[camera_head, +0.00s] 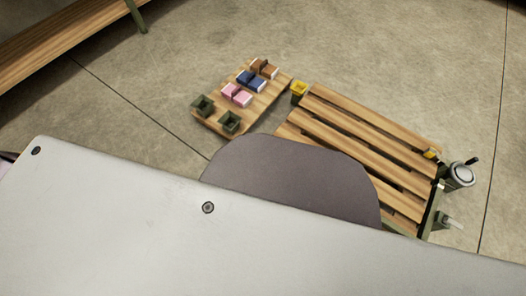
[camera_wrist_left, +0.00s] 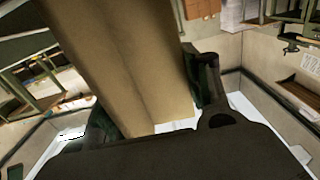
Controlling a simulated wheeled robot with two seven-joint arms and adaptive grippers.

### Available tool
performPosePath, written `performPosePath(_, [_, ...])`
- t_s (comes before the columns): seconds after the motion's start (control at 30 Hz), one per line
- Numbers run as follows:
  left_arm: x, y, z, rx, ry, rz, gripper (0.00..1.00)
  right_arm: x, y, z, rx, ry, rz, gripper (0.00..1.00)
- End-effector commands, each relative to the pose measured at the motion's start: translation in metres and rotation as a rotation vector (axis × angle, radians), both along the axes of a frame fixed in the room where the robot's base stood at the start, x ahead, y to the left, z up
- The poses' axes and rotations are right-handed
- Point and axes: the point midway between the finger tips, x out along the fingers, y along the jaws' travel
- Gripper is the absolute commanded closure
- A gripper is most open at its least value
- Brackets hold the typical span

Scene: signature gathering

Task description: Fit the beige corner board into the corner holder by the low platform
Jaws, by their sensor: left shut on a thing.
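The beige corner board (camera_wrist_left: 130,60) fills the middle of the left wrist view as a long folded strip running up out of the frame. My left gripper (camera_wrist_left: 152,105) is shut on it, with one dark finger on each side. The low platform (camera_head: 365,150) of wooden slats is right of centre in the head view, partly hidden by my own body. A yellow corner holder (camera_head: 299,88) stands at its upper left corner. A second small yellow piece (camera_head: 431,153) is at its right end. Neither gripper nor the board shows in the head view.
A wooden board (camera_head: 211,114) with green bins and pink, blue and brown boxes lies left of the platform. A grey canister (camera_head: 461,175) stands at the platform's right end. A wooden bench (camera_head: 60,35) is at upper left. Floor above the platform is clear.

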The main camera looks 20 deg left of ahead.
Motion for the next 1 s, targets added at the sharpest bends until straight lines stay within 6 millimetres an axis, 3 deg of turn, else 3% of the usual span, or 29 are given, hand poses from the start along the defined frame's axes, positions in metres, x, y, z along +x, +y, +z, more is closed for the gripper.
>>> performPosePath(0.43, [0.0003,-0.0002,-0.0066,-0.001,-0.001,0.001,0.76,0.0018,0.0002,0.0048,0.000,-0.007,0.002,0.31])
performPosePath(0.47, [0.0003,-0.0001,-0.0067,-0.001,-0.001,0.001,0.50,0.0018,0.0002,0.0048,0.000,-0.007,0.002,0.31])
performPosePath(0.6, [0.0002,0.0000,-0.0066,0.000,-0.001,0.001,0.32,0.0015,0.0001,0.0043,0.000,-0.006,0.002,0.31])
performPosePath(1.0, [0.0000,0.0001,-0.0065,0.000,0.000,0.000,0.31,-0.0005,-0.0002,-0.0001,-0.002,0.002,0.001,0.31])
